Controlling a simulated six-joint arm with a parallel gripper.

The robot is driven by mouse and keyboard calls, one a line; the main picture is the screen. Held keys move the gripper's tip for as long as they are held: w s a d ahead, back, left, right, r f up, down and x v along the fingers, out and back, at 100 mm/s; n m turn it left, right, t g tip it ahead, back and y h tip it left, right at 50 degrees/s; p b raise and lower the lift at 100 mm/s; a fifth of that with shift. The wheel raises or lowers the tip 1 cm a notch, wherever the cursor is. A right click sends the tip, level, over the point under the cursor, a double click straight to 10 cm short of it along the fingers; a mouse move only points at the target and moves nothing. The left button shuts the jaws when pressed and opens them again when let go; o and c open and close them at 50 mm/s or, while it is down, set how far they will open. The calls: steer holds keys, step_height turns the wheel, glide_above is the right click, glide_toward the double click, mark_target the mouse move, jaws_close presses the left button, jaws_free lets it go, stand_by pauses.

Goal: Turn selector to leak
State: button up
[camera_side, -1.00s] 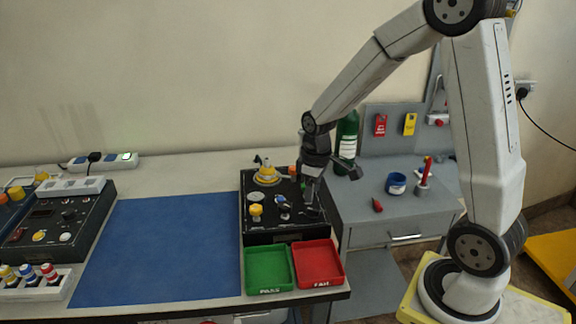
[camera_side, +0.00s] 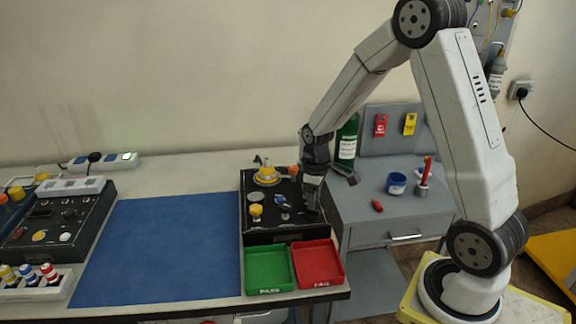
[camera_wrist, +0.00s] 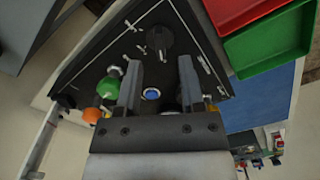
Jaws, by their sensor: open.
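The black trainer panel (camera_side: 270,236) stands at the right end of the bench. My gripper (camera_side: 312,210) is low over its right part, pointing down. In the wrist view my gripper (camera_wrist: 160,66) is open, with nothing seen held between its two fingers. A round black knob with a pale lever (camera_wrist: 160,40), likely the selector, lies just beyond the fingertips. I cannot tell whether they touch it. Its panel lettering is too small to read. A blue-centred round fitting (camera_wrist: 151,94) shows between the fingers. My gripper hides part of the panel in the side view.
A green tray (camera_side: 268,291) and a red tray (camera_side: 319,284) sit in front of the panel. A yellow knob (camera_side: 256,211) and a yellow fitting (camera_side: 267,174) rise from it. A green cylinder (camera_side: 347,136) stands behind. The blue mat (camera_side: 165,245) is clear.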

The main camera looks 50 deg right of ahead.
mark_target(313, 213)
steer(key=shift+f, duration=1.7)
jaws_close()
